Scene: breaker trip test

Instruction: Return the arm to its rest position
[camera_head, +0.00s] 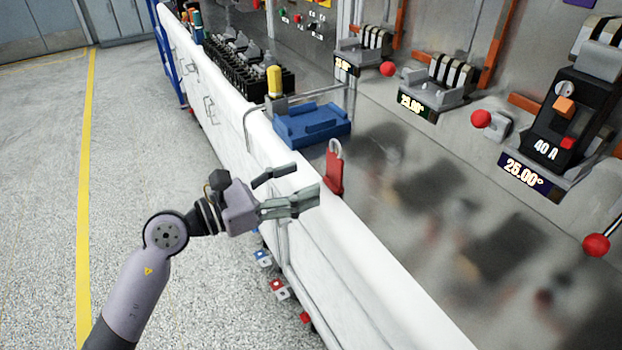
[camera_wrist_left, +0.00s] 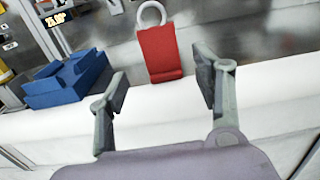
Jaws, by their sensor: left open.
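My left gripper (camera_head: 292,190) is open and empty. In the head view its arm comes up from the lower left, and the fingers point right, over the white front edge of the bench. In the left wrist view the two fingers (camera_wrist_left: 162,88) stand wide apart, with a red padlock (camera_wrist_left: 160,52) beyond them. The padlock (camera_head: 334,168) sits on the bench near its front edge, just past the fingertips, with its pale shackle up. It appears apart from the fingers. My right gripper is not in view.
A blue block-like holder (camera_head: 312,124) stands behind the padlock. A breaker (camera_head: 560,130) marked 40 A, with a 25.00° display, stands at the right. Red ball knobs (camera_head: 480,118) stick out from the panel. A black rack (camera_head: 245,70) is farther back. Open floor (camera_head: 150,130) lies left.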

